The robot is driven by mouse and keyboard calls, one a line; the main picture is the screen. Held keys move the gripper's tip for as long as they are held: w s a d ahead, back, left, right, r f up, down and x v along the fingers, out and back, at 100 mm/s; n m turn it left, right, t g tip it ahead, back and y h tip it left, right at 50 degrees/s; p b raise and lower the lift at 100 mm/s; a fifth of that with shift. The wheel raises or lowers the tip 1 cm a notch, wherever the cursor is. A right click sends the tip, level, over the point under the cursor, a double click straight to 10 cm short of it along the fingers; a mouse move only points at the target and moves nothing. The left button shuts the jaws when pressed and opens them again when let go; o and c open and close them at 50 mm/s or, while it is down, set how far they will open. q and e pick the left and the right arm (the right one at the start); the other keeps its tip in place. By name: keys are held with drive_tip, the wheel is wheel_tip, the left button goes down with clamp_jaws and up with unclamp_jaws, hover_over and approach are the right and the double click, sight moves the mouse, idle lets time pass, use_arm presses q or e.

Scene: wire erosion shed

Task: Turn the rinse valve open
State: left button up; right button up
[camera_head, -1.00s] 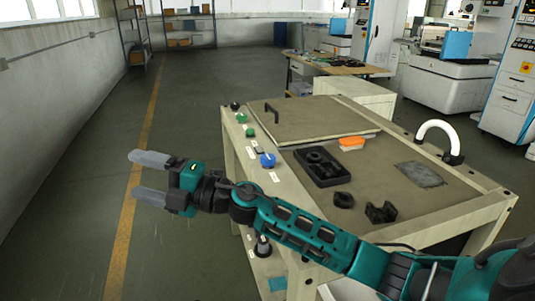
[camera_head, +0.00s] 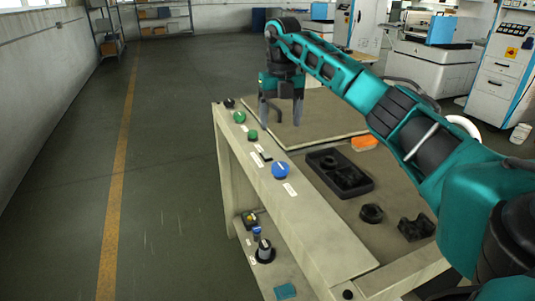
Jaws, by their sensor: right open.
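My right gripper (camera_head: 281,122) points down over the lid panel (camera_head: 325,118) of the bench, its two grey fingers apart and nothing clearly held between them. Its arm reaches in from the right across the bench. A round blue knob (camera_head: 281,170) sits on the bench's left rail, nearer to me than the gripper and apart from it, with a white label beside it. Two green knobs (camera_head: 239,117) (camera_head: 252,135) and a black knob (camera_head: 229,102) stand farther along. The labels are too small to read, so I cannot tell which control is the rinse valve. My left gripper is out of view.
A black tray (camera_head: 340,174), an orange item (camera_head: 364,143) and two dark parts (camera_head: 371,213) (camera_head: 416,228) lie on the bench top. A lower shelf carries a dark knob with a grey top (camera_head: 264,252). Open floor (camera_head: 170,180) lies left of the bench.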

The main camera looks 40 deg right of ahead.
sight(280, 165)
drive_tip(key=f, duration=0.8)
drive_tip(key=f+b, duration=0.1)
drive_tip(key=f, duration=0.3)
drive_tip(key=shift+s, duration=0.25)
drive_tip(key=shift+f, duration=0.25)
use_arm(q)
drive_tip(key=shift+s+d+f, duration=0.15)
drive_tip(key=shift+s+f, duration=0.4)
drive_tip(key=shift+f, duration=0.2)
use_arm(e)
drive_tip(key=shift+f, duration=0.1)
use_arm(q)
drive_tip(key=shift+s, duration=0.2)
use_arm(e)
drive_tip(key=c, duration=1)
